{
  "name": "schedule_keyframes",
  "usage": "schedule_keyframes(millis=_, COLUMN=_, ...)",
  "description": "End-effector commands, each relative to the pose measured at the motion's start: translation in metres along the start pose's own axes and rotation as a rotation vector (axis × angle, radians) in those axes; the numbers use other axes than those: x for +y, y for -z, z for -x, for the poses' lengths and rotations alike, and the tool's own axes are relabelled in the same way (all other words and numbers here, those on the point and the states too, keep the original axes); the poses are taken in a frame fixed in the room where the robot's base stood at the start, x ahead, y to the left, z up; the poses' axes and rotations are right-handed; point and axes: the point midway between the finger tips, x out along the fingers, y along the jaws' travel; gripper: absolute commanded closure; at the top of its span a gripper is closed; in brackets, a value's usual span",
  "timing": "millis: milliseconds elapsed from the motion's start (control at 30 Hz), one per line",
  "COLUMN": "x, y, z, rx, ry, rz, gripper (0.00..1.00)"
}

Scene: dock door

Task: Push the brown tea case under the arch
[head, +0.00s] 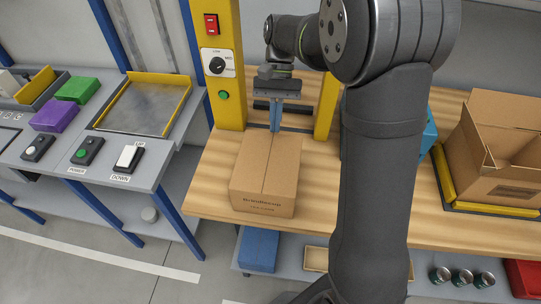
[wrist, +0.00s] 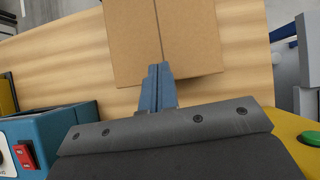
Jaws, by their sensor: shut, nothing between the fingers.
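The brown tea case (head: 262,180) is a closed cardboard carton with a taped seam and dark print on its front. It stands upright on the wooden bench near the front edge, on the near side of the yellow arch (head: 228,70). In the wrist view the case (wrist: 190,40) fills the top middle. My gripper (head: 275,128) is between the arch posts, at the case's far edge. Its blue fingers (wrist: 158,70) are shut and empty. Their tips overlap the case's edge in the wrist view; I cannot tell whether they touch it.
An open carton (head: 490,145) sits in a yellow-edged tray at right. A blue box (head: 430,133) is partly hidden behind my arm. At left, a separate grey table (head: 155,173) holds buttons and a metal plate (head: 145,107). A gap separates it from the bench.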

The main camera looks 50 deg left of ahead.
Motion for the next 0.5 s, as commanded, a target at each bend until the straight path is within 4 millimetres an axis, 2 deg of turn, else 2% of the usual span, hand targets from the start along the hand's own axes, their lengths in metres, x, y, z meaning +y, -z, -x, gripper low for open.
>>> schedule_keyframes(millis=167, x=0.000, y=0.003, z=-0.002, rx=-0.002, ry=0.029, rz=-0.048, gripper=1.00)
schedule_keyframes(millis=333, x=-0.001, y=-0.016, z=-0.015, rx=0.000, ry=0.028, rz=-0.047, gripper=1.00)
schedule_keyframes(millis=500, x=-0.003, y=-0.045, z=-0.035, rx=-0.001, ry=0.028, rz=-0.044, gripper=1.00)
